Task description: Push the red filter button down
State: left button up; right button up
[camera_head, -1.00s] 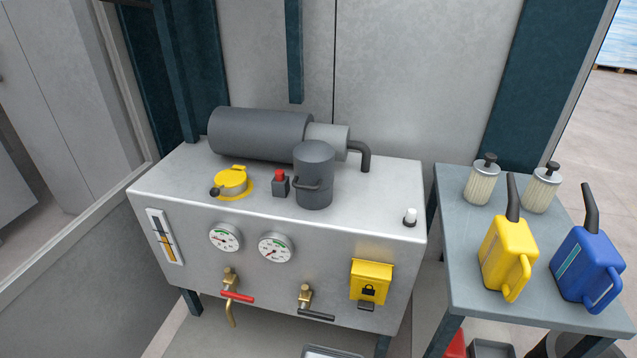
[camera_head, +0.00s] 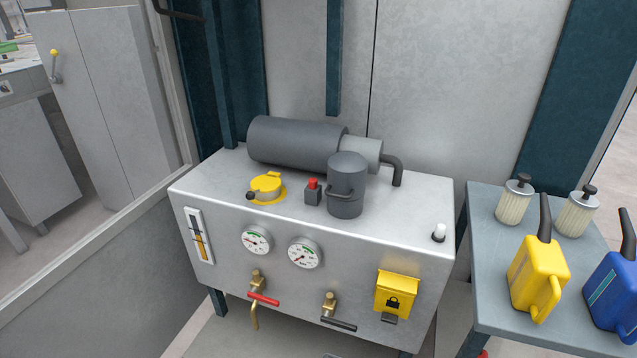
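The red filter button (camera_head: 313,183) sits on top of a small dark grey block (camera_head: 313,196) on the top face of the grey metal tank (camera_head: 400,218). It stands between the yellow filler cap (camera_head: 267,187) on its left and the dark grey filter canister (camera_head: 346,188) on its right. The red top stands up above its block. Neither of my grippers shows in the head view, so I cannot see whether they are open or shut.
A motor cylinder (camera_head: 297,143) lies behind the button. The tank front carries gauges (camera_head: 305,253), valves and a yellow lock box (camera_head: 396,294). On the right, a side table (camera_head: 495,285) holds filters, a yellow can (camera_head: 537,275) and a blue can (camera_head: 614,290).

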aim_at(313, 182)
jog(key=k, duration=0.6)
jog(key=z, duration=0.9)
jog(key=i, duration=1.25)
jog(key=u, duration=0.35)
